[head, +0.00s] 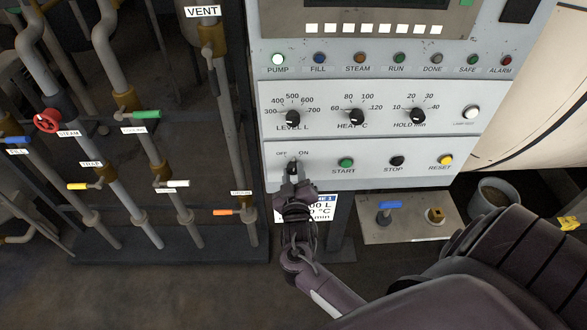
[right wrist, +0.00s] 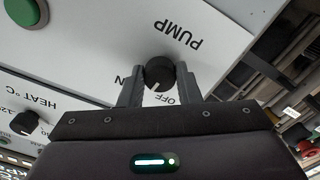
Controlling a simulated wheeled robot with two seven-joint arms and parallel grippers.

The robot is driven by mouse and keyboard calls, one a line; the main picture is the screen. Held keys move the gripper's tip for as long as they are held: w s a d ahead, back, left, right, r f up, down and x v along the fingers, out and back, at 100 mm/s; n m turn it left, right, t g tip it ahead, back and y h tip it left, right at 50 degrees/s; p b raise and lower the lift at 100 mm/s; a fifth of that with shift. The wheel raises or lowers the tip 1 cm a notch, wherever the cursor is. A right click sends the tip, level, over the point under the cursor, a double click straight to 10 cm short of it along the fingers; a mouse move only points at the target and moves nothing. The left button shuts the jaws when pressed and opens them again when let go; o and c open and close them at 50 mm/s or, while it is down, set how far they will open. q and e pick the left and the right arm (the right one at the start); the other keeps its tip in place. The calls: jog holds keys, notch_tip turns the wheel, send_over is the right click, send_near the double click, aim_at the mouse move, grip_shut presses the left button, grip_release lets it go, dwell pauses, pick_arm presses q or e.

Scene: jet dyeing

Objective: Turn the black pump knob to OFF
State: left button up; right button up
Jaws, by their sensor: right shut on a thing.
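The black pump knob (head: 292,168) sits at the lower left of the grey control panel, below the printed words OFF and ON. It also shows in the right wrist view (right wrist: 160,74), upside down, with the PUMP label beside it. A pale mark on the knob faces the OFF/ON side; I cannot tell its exact setting. My right gripper (head: 293,183) is shut on the knob, one finger on each side, as the right wrist view (right wrist: 160,84) shows. The fingers hide part of the lettering. The PUMP lamp (head: 278,59) looks lit. My left gripper is not in view.
Above the knob is a row of dials, including the LEVEL knob (head: 292,118). The green START button (head: 346,162) and black STOP button (head: 397,161) are to its right. Pipes with coloured valves stand at left. A grey bucket (head: 495,196) stands at right.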

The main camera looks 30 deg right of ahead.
jog(key=n+p, duration=0.3)
jog(key=n, duration=0.2)
jog(key=shift+r, duration=0.2)
jog(key=shift+f+n+p, duration=0.15)
jog(key=shift+n+p, duration=0.55)
jog(key=shift+n, duration=0.9)
jog(key=o, duration=1)
jog(key=shift+b+v, duration=0.75)
jog(key=shift+v, duration=3.15)
